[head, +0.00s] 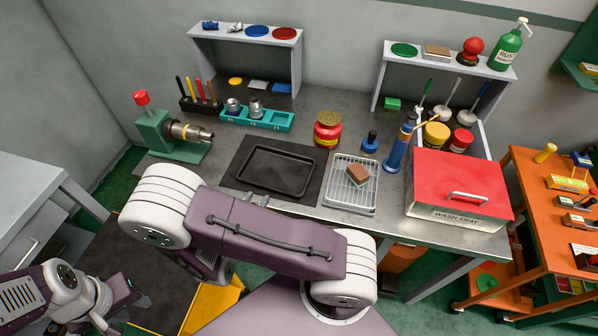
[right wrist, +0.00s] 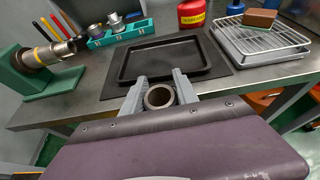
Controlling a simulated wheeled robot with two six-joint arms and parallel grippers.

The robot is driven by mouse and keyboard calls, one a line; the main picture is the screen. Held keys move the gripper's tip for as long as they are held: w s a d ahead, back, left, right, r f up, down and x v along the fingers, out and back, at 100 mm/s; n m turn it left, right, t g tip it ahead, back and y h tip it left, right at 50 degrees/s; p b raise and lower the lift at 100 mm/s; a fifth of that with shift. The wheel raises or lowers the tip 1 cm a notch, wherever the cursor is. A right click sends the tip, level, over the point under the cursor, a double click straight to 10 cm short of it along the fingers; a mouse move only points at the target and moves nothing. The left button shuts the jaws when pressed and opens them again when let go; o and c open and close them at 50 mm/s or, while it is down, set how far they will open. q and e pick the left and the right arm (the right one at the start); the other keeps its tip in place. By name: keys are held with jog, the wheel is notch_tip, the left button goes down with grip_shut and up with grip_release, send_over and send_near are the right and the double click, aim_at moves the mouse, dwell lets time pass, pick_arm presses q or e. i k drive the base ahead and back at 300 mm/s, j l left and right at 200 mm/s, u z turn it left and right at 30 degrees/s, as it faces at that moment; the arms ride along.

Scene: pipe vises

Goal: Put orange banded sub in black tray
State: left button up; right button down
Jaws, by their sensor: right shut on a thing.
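The black tray (head: 277,170) lies empty on a dark mat on the bench; it also shows in the right wrist view (right wrist: 165,60). My right gripper (right wrist: 159,88) is shut on a short hollow metal sub (right wrist: 148,99), seen nearly end-on, just in front of the tray's near edge. No orange band shows on this sub from here. In the head view my right arm hides this gripper.
A teal rack (head: 283,122) behind the tray holds two metal subs, with its right end empty. A wire rack (head: 345,200) with a brown block (head: 359,175) and a red wash tray box (head: 462,178) stand to the right. A red can (head: 327,130) stands behind.

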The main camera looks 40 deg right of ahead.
aim_at(290, 174)
jog(key=z, duration=0.4)
jog(key=k+z, duration=0.15)
jog(key=z, duration=0.3)
jog(key=k+z, duration=0.1)
jog(key=z, duration=0.75)
jog(key=i, duration=0.4)
jog(key=j, duration=0.1)
